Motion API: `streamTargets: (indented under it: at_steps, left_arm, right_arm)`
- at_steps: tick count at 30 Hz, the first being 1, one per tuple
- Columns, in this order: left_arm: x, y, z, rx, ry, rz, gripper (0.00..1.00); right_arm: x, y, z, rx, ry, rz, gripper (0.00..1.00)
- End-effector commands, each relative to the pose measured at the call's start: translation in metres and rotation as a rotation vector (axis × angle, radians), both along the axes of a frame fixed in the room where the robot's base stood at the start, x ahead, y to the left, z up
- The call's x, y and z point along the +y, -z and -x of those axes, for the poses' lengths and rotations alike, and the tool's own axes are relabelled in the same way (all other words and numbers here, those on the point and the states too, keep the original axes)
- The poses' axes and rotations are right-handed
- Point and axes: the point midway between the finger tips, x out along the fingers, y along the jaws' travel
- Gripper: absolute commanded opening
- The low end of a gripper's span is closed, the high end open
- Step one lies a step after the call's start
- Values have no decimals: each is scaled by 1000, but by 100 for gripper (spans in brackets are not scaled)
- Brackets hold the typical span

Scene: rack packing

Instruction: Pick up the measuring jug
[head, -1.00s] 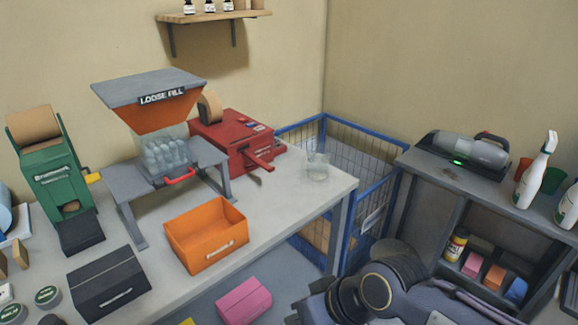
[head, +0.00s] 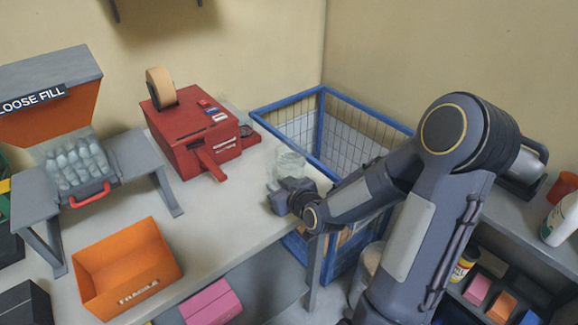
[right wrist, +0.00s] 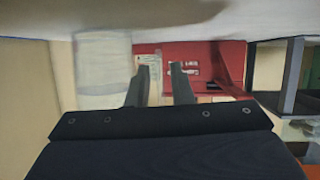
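The clear measuring jug (head: 290,163) stands near the right end of the pale workbench, its lower part hidden by my right gripper (head: 276,196). In the right wrist view, which looks upside down, the jug (right wrist: 103,72) appears as a pale see-through cylinder left of the two fingers. It is not between them. The right gripper (right wrist: 161,80) is open, with a gap between its fingers through which the red machine shows. I cannot tell whether a finger touches the jug. My left gripper is not in view.
The red tape machine (head: 195,130) stands on the workbench (head: 215,225) left of the jug. A blue wire cage (head: 345,125) is just beyond the bench's right end. An orange box (head: 125,265) sits at the front left. Bare bench top lies between box and jug.

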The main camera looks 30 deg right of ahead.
Motion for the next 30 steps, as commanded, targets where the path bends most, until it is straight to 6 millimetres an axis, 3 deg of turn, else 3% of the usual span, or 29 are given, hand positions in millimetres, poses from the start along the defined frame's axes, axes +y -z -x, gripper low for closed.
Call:
streamTargets:
  at_steps: [12, 19, 24, 30]
  left_arm:
    - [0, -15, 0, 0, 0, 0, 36]
    - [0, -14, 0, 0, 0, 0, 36]
    - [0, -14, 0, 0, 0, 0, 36]
    - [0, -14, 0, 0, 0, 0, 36]
  right_arm:
    - [-5, 17, -46, 1, 2, -1, 20]
    - [-5, 18, -47, 1, 1, -1, 20]
    - [-5, 18, -47, 1, 1, -1, 0]
    - [-5, 18, -47, 1, 1, -1, 0]
